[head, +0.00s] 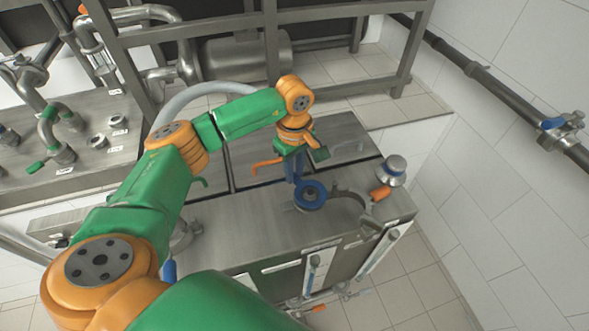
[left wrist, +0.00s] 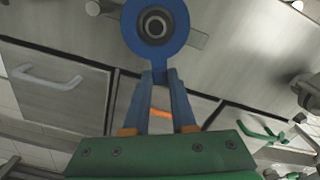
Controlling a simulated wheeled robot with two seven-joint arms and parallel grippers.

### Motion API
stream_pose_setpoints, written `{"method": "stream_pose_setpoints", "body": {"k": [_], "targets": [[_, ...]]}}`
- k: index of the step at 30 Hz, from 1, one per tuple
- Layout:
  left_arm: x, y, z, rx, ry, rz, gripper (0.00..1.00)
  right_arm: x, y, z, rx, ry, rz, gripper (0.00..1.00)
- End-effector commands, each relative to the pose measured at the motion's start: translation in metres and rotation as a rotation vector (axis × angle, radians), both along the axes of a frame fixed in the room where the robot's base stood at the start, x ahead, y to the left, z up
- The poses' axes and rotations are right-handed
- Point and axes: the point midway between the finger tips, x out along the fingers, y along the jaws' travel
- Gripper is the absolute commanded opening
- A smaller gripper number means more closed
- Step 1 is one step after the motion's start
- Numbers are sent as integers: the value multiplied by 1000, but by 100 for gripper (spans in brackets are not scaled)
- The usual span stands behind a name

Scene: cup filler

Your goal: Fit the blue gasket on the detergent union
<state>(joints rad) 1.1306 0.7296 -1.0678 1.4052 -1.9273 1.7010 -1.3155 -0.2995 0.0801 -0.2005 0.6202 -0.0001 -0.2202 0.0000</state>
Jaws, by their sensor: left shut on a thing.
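The blue gasket (head: 321,191) is a flat ring with a tab, above the steel worktop (head: 245,235). My left gripper (head: 297,181) is shut on its tab, and the blue fingers come down from the green and orange wrist. In the left wrist view, the gasket (left wrist: 131,28) is level with a round metal fitting (left wrist: 155,25), likely the detergent union, which shows through the ring's hole. The left fingertips (left wrist: 160,76) pinch the tab. I cannot tell whether the ring rests on the fitting or hangs just above it. My right gripper is not in view.
An open metal clamp (head: 362,198) with an orange handle (head: 380,193) lies right of the gasket. A capped metal fitting (head: 393,168) stands at the worktop's right end. Pipe bends and small fittings (head: 97,141) stand on the left bench. Frame rails (head: 270,45) cross behind.

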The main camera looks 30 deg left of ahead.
Motion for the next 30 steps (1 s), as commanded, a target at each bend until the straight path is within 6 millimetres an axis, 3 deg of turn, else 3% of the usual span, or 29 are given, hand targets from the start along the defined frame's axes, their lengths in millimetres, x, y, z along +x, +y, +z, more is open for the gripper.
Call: {"method": "stream_pose_setpoints", "body": {"k": [11, 12, 16, 25, 30], "targets": [[0, 0, -11, 0, 0, 0, 0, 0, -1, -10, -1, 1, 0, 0], [0, 0, -11, 0, 0, 0, 27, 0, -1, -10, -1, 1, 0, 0], [0, 0, -10, 0, 0, 0, 59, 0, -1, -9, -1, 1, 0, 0], [0, 0, -8, 1, -1, 0, 59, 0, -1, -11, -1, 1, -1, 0], [1, 0, 22, 0, -5, -1, 59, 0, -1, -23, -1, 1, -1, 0]]}}
